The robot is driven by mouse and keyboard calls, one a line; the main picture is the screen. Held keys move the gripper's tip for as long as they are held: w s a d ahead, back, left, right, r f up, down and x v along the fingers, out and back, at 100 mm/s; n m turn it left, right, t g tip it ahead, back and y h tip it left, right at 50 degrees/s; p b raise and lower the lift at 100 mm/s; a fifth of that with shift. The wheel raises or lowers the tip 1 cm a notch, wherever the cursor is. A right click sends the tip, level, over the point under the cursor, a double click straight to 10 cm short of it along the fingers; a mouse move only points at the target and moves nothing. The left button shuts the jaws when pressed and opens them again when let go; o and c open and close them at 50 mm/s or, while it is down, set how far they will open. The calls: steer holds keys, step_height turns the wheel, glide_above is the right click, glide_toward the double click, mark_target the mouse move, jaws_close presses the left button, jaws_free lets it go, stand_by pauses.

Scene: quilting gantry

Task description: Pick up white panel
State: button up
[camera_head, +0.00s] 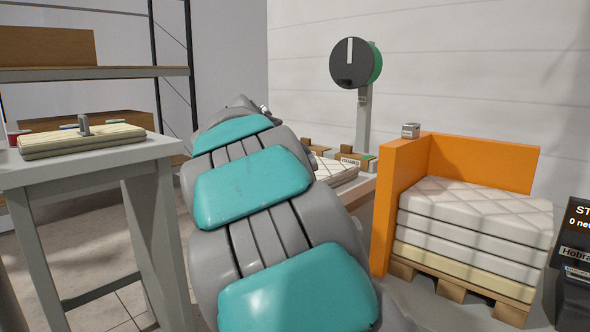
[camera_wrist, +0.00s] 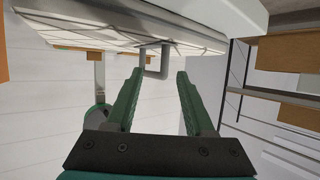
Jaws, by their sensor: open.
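A white quilted panel (camera_head: 338,172) lies on a table behind my arm in the head view, partly hidden by the arm. In the wrist view, which looks upside down, a white quilted panel (camera_wrist: 100,36) spans the top, with a grey loop handle (camera_wrist: 163,70) standing out from its face. My gripper (camera_wrist: 160,74) is open, its two green fingers apart. The handle shows between the fingertips in the picture; I see no contact. The head view does not show my fingers; my arm hides that area.
A cream panel (camera_head: 80,140) with a grey handle lies on the grey table (camera_head: 110,158) at left. At right, quilted panels (camera_head: 478,212) are stacked on a pallet beside an orange corner guard (camera_head: 402,200). A dark round dial (camera_head: 352,63) stands behind. Shelving (camera_head: 90,72) is at back left.

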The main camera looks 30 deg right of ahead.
steer(key=x, duration=0.4)
steer(key=shift+w+a, duration=0.1)
steer(key=shift+w, duration=0.15)
jaws_close()
stand_by(1.2)
